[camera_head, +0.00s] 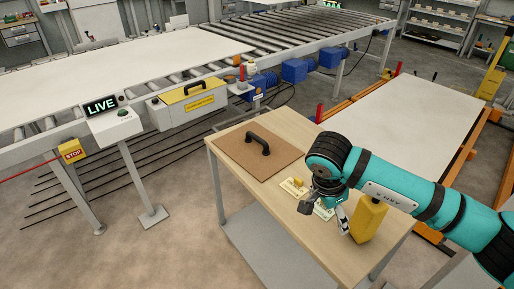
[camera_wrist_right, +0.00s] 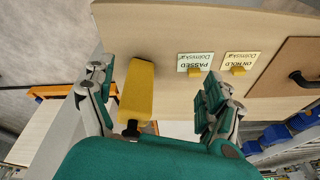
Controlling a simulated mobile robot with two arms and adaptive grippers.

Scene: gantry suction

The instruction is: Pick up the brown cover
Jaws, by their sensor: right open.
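The brown cover (camera_head: 238,154) is a flat square panel with a black arched handle (camera_head: 259,144). It lies on the back left part of the small wooden table. In the right wrist view, the brown cover (camera_wrist_right: 286,72) shows only partly at the right edge. My right gripper (camera_head: 323,214) is open, over the front right part of the table, apart from the cover and to its right. In the wrist view, a yellow upright block (camera_wrist_right: 137,90) shows between the spread fingers of my right gripper (camera_wrist_right: 155,85); I see no grip on it. My left gripper is not in view.
The yellow block (camera_head: 368,219) stands near the table's right edge. Two cards, PASSED (camera_wrist_right: 195,61) and ON HOLD (camera_wrist_right: 239,60), lie with small yellow pieces between cover and gripper. A roller conveyor (camera_head: 282,44) runs behind; a low white-topped orange cart (camera_head: 405,112) stands right.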

